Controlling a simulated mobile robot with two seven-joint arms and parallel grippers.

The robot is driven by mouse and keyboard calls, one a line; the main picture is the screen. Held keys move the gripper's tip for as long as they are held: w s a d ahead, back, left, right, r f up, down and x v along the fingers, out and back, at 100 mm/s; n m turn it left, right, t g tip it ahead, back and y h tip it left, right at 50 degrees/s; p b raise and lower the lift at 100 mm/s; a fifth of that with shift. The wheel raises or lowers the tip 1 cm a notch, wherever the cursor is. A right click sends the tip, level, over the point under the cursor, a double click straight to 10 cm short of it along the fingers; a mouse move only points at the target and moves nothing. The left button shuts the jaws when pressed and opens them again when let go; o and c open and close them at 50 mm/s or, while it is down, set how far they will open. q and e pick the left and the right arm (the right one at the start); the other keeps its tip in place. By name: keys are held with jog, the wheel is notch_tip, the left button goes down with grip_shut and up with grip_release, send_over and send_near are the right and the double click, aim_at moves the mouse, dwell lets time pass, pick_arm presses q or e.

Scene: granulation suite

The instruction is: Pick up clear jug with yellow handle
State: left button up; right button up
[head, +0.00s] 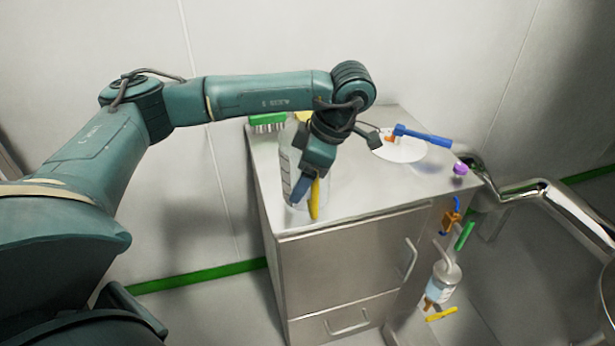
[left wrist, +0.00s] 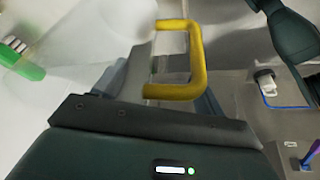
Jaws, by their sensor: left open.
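The clear jug (head: 287,160) stands on the steel cabinet top, partly hidden behind my left gripper. Its yellow handle (head: 314,199) faces the cabinet's front edge. In the left wrist view the yellow handle (left wrist: 197,62) is a large loop right in front of the gripper, and the jug's clear body (left wrist: 95,45) is to its left. My left gripper (head: 307,190) points down at the handle with its fingers open. In the left wrist view its fingers (left wrist: 160,85) reach either side of the handle's near end. I cannot tell whether they touch it. My right gripper is not in view.
The steel cabinet (head: 350,210) has a green brush (head: 268,122) at its back left. A white disc (head: 405,150) with a blue-handled tool (head: 423,135) and a purple item (head: 460,169) are to the right. Several tools and a bottle (head: 443,280) hang at its right side. A steel pipe (head: 535,190) is farther right.

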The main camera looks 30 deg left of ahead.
pick_arm(q)
grip_shut()
dwell(0.7)
